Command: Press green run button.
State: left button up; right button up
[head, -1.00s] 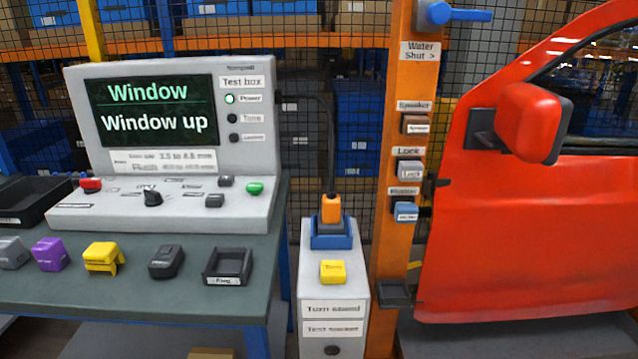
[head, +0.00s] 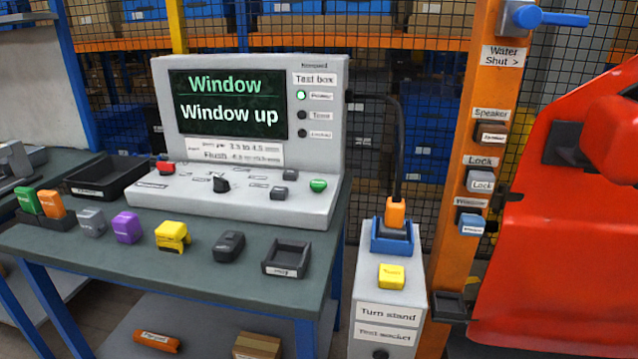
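The green button (head: 318,185) sits at the right end of the sloped panel of the grey test box (head: 325,205). Nothing covers it. The test box screen (head: 228,104) reads "Window" and "Window up", and the top lamp beside it, by the power label, is lit. A red button (head: 165,168) and a black knob (head: 221,184) are on the same panel. Neither of my grippers shows in the head view.
The test box stands on a dark green table (head: 215,270) with several small blocks and a black tray (head: 110,177). A turn stand (head: 388,325) with a yellow button (head: 391,276) is right of it. An orange post (head: 465,170) and a red car door (head: 570,200) stand further right.

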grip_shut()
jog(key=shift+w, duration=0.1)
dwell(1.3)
